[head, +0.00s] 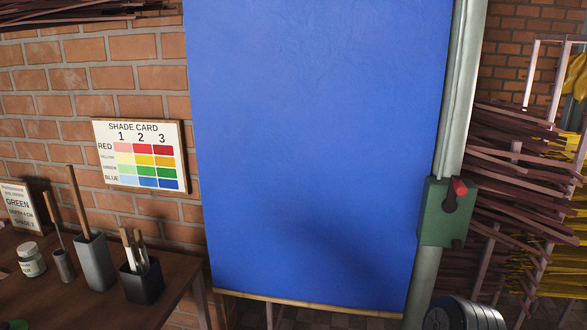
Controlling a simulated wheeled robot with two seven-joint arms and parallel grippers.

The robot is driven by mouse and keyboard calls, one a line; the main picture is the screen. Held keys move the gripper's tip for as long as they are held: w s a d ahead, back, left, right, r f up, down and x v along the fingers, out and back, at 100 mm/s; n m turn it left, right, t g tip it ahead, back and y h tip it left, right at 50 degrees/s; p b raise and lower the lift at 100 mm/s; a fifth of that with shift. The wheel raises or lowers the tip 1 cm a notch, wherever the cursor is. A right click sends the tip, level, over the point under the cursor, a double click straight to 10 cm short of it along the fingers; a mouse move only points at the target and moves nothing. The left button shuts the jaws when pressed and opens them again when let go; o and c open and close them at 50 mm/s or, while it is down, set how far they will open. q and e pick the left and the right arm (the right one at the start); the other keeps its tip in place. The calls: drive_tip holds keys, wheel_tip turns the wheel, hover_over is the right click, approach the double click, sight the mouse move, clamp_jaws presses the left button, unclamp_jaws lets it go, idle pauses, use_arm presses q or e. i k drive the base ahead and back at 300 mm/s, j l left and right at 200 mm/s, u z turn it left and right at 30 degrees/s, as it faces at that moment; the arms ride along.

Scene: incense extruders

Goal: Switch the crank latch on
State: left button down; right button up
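A green box (443,213), which looks like the crank latch, is fixed to a pale green upright post at the right edge of a large blue panel. A dark crank (450,200) sits on its face, with a red grip (460,187) at the upper right. A dark notch shows low on the box's right side. Neither of my grippers is in view. A rounded grey part at the bottom right edge, below the box, may be part of my arm.
The blue panel (315,140) hangs before a brick wall. A wooden table (100,308) at left bears a jar (31,260), several tool holders and a sign (18,206). A shade card (140,157) is on the wall. Racks of dark red sticks (515,160) stand at right.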

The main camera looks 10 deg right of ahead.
sight(456, 244)
drive_tip(key=z, duration=1.3)
